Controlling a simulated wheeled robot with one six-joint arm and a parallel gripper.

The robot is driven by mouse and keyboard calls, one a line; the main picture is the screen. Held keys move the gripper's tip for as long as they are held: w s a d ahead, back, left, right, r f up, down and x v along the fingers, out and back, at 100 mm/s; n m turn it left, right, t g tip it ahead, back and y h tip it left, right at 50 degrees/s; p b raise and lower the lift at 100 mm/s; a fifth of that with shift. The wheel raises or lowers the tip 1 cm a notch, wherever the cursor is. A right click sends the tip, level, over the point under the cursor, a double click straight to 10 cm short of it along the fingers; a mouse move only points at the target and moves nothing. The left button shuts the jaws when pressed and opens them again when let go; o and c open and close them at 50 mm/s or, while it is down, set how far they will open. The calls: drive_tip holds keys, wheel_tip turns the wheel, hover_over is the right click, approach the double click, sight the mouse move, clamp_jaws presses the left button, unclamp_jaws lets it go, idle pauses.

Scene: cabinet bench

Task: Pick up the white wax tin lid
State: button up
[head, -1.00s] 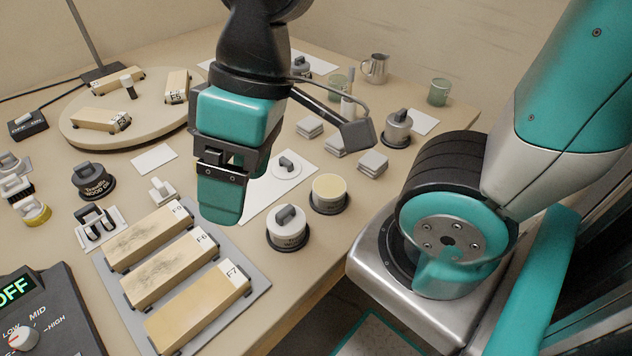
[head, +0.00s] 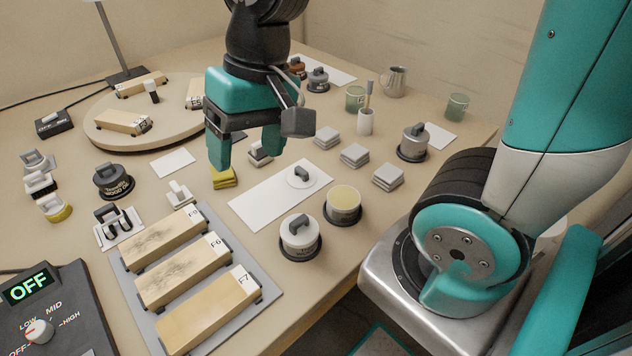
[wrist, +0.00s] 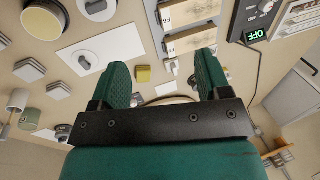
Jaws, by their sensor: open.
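The white wax tin lid (head: 299,182), a thin white disc with a dark grip on top, lies on a white sheet (head: 262,205). It also shows in the wrist view (wrist: 84,63), left of the fingers. The open tin of pale yellow wax (head: 343,204) stands beside the sheet. My gripper (head: 245,158) is open and empty, above the bench and to the left of the lid in the head view. Its two green fingers are spread apart in the wrist view (wrist: 162,64).
A closed white tin (head: 300,240) with a dark grip stands in front of the sheet. Stacked grey pads (head: 354,156) lie behind the open tin. A tray of wooden blocks (head: 197,275) is front left. A yellow pad (head: 223,178) lies near the gripper.

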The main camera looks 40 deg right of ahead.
drive_tip(key=w+d+f+m+h, duration=0.1)
drive_tip(key=w+d+f+m, duration=0.2)
drive_tip(key=w+d+m, duration=0.55)
drive_tip(key=m+h, duration=0.2)
drive_tip(key=m, duration=0.8)
hover_over(300, 170)
drive_tip(key=a, duration=0.1)
wheel_tip(300, 170, down, 5)
drive_tip(key=shift+n+g, duration=0.3)
drive_tip(key=shift+n, duration=0.05)
drive_tip(key=f, duration=1)
drive_tip(key=shift+w, duration=0.3)
drive_tip(key=shift+s+d+f, duration=0.1)
drive_tip(key=shift+d+f, duration=0.05)
drive_tip(key=shift+f, duration=0.85)
drive_tip(key=shift+s+d+f, duration=0.1)
drive_tip(key=shift+d+f, duration=0.05)
drive_tip(key=shift+f, duration=0.85)
drive_tip(key=shift+s+d+f, duration=0.1)
drive_tip(key=shift+d+f, duration=0.05)
drive_tip(key=shift+f, duration=0.85)
drive_tip(key=shift+c, duration=0.4)
drive_tip(key=c, duration=0.9)
